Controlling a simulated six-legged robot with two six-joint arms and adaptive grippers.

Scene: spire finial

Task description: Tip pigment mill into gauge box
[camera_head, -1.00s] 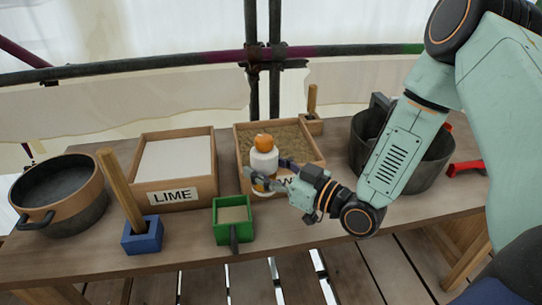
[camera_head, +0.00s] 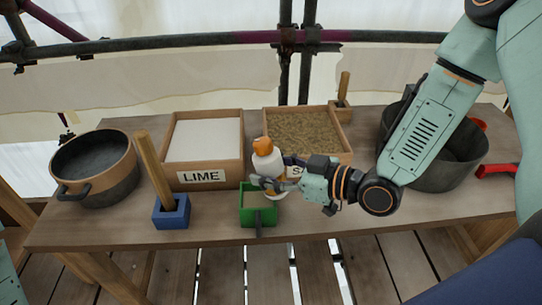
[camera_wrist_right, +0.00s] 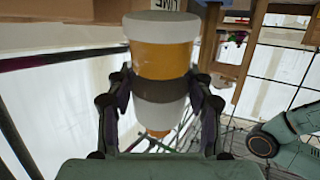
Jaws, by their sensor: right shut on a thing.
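The pigment mill (camera_head: 265,160) is a white bottle-like body with an orange knob on top. My right gripper (camera_head: 277,180) is shut around its lower middle; the right wrist view also shows the mill (camera_wrist_right: 161,55) between both fingers at a dark band. The mill leans slightly left in the head view. It overlaps the back right part of the green gauge box (camera_head: 259,217), apparently held above it. The box stands at the table's front with its handle toward me and pale fill inside, partly hidden by mill and fingers. My left gripper is out of view.
Behind are the LIME box (camera_head: 206,178) and a sand box (camera_head: 343,157). A blue holder (camera_head: 171,213) with a wooden handle stands left of the gauge box. A dark pan (camera_head: 92,170) is far left, a dark bucket (camera_head: 455,160) right. The table (camera_head: 110,224) is clear at its front left.

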